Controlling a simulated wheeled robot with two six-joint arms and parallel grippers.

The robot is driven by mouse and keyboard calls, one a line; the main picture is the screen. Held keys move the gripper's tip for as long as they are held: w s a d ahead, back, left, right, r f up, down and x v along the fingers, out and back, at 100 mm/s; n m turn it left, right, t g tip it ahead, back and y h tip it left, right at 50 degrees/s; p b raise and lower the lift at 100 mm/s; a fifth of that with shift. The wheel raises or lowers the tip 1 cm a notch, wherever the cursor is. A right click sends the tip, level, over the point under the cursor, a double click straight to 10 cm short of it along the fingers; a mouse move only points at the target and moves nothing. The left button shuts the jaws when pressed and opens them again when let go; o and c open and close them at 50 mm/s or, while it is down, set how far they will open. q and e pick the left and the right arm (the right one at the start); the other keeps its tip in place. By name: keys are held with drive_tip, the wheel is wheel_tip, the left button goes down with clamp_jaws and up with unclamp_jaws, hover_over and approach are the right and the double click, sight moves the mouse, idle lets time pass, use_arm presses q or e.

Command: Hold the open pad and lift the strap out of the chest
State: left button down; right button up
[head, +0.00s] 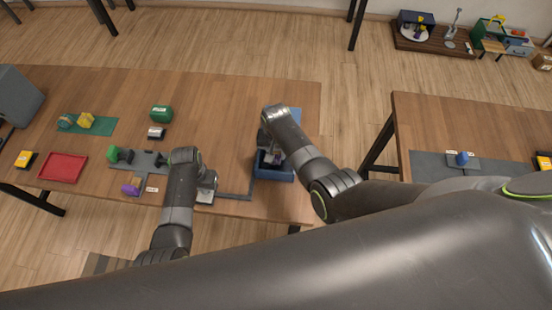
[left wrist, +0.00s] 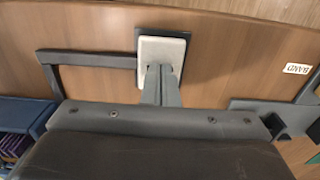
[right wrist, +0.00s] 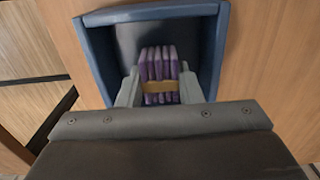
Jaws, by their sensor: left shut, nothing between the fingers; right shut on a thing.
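The blue chest (head: 287,174) stands open near the table's front right edge; its blue rim also shows in the right wrist view (right wrist: 88,60). The strap (right wrist: 158,62) is a purple folded bundle with an orange band, inside the chest's outline. My right gripper (right wrist: 160,88) is shut on it, one finger at each side. The pale pad (left wrist: 163,48) lies on a dark base on the table, left of the chest; it also shows in the head view (head: 205,197). My left gripper (left wrist: 161,72) is shut and empty, its fingertips at the pad, seemingly touching it.
A grey strip (left wrist: 85,58) runs on the table between pad and chest. A grey fixture (head: 148,160) with green and purple parts, a red tray (head: 63,168), a green block (head: 161,113) and a green mat (head: 98,127) lie further left.

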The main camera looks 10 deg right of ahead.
sight(276, 154)
use_arm(q)
drive_tip(key=shift+s, duration=0.1)
use_arm(e)
drive_tip(key=shift+r, duration=3.4)
use_arm(q)
drive_tip(key=shift+r, duration=3.5)
use_arm(e)
drive_tip(key=shift+s, duration=0.1)
